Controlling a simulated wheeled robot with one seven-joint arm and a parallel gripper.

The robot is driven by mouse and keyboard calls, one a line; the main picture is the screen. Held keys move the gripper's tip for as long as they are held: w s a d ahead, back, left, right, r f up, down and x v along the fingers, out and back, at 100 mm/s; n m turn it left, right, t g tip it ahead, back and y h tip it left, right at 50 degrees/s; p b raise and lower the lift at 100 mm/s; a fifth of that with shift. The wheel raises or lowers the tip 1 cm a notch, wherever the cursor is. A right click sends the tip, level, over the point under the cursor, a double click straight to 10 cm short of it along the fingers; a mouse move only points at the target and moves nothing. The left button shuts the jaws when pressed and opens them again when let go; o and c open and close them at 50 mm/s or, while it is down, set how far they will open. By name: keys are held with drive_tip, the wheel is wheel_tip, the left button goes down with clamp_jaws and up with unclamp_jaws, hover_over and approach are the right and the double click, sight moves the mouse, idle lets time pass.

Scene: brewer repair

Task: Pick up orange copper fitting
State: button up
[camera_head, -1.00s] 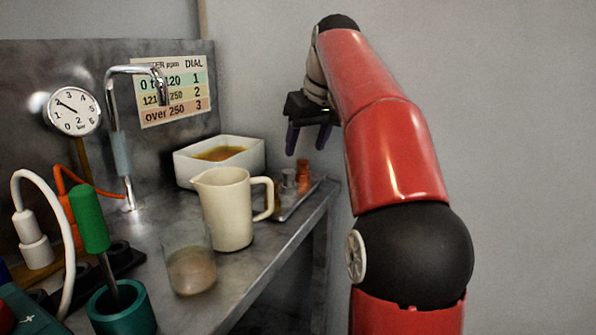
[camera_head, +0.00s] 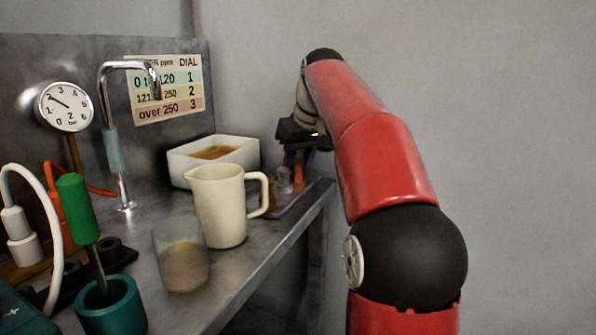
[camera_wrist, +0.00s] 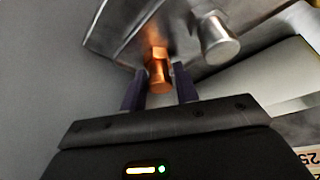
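The orange copper fitting (camera_wrist: 158,68) stands near the edge of a metal tray (camera_wrist: 118,30) in the wrist view. In the head view the fitting (camera_head: 299,172) shows small at the far end of the bench, just under my gripper. My gripper (camera_wrist: 160,82) is open, with one dark purple finger on each side of the fitting. A gap shows between the fitting and each finger, clearer on the right. In the head view my gripper (camera_head: 297,155) points down over the tray, and its fingers partly hide the fitting's top.
A silver cylindrical fitting (camera_wrist: 217,42) stands close to the right of the copper one in the wrist view. A cream jug (camera_head: 222,208), a white basin (camera_head: 181,162) and a glass of cloudy liquid (camera_head: 182,262) stand left of the tray. The wall is close behind.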

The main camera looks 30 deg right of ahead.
drive_tip(key=shift+c, duration=1.3)
drive_tip(key=shift+r, duration=0.1)
